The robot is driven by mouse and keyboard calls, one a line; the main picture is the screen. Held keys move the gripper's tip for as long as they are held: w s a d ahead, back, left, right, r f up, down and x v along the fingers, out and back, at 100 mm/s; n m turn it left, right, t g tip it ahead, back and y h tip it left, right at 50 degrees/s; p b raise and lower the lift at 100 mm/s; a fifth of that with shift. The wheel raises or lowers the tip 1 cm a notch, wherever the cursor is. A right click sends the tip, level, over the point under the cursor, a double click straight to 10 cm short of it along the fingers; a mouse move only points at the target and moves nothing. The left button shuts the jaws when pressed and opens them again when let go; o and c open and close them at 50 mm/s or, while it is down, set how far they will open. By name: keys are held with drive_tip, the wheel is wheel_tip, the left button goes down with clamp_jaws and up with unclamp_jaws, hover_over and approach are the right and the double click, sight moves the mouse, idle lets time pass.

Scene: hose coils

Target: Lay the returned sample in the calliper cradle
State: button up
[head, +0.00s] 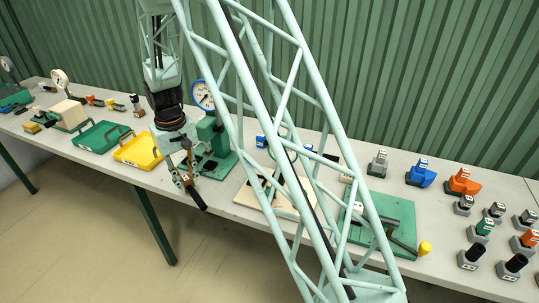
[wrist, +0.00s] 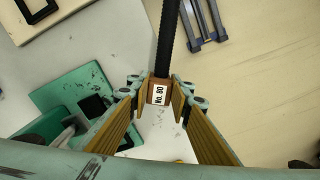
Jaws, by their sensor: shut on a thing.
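My gripper (wrist: 158,95) is shut on the returned sample, a black ribbed hose (wrist: 168,38) with a brown end block labelled "No. 80" (wrist: 158,93). In the head view my gripper (head: 187,172) hangs by the table's front edge, and the hose (head: 198,198) slants down past that edge. The calliper is a green stand (head: 214,134) with a white dial (head: 203,95), just right of my gripper. Its green base (wrist: 62,95) lies left of my gripper in the wrist view. A black block (wrist: 94,106) on it may be the cradle; nothing visible lies in it.
A yellow tray (head: 132,158) and a green tray (head: 82,140) stand left of the calliper. A wooden board (head: 246,196) and a green plate (head: 397,210) lie to the right. Several labelled holders and samples fill the table's right end. Floor shows beyond the front edge.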

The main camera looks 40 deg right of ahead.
drive_tip(key=shift+d, duration=0.4)
drive_tip(key=shift+d+r, duration=0.1)
